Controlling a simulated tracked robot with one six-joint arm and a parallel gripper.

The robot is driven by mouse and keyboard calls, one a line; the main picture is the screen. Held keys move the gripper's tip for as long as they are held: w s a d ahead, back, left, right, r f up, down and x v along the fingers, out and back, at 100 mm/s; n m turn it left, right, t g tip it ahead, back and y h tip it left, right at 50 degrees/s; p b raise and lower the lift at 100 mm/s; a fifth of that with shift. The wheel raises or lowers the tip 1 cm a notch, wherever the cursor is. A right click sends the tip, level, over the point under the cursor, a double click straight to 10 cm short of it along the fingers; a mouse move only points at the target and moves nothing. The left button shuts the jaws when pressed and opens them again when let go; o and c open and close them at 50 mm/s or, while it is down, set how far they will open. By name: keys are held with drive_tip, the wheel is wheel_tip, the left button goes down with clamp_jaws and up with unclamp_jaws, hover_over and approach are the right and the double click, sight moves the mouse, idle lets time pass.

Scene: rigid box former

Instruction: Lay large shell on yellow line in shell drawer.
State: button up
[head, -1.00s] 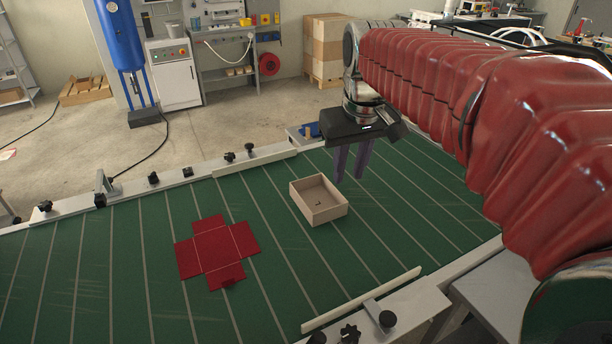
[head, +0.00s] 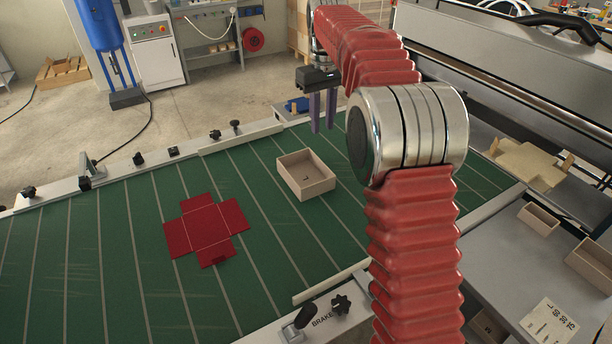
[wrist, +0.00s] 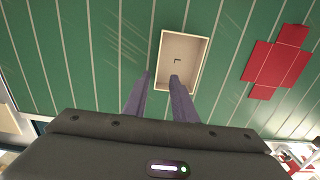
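An open beige box (head: 318,187), which may be the large shell, stands upright on the green belt. It also shows in the wrist view (wrist: 163,75), with a small dark mark on its floor. My gripper (head: 322,130) is open and empty, its two dark purple fingers pointing down. In the head view it hangs above the belt's far side, beyond the box. In the wrist view my gripper (wrist: 161,76) has one fingertip overlapping the box; I see no grip on it. I cannot make out a yellow line or a shell drawer.
A flat red cross-shaped blank (head: 206,228) lies on the green belt (head: 130,270) left of the box. Two smaller boxes (head: 538,219) (head: 592,264) and a printed sheet (head: 549,325) are on the grey surface at right. A tan piece (head: 524,166) lies behind them.

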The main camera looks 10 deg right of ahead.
sight(321, 161)
drive_tip(key=shift+w+f, duration=0.3)
drive_tip(key=shift+f, duration=0.1)
drive_tip(key=shift+f, duration=4.2)
drive_tip(key=shift+d+f, duration=0.1)
drive_tip(key=shift+f, duration=2.5)
drive_tip(key=shift+c, duration=0.6)
clamp_jaws()
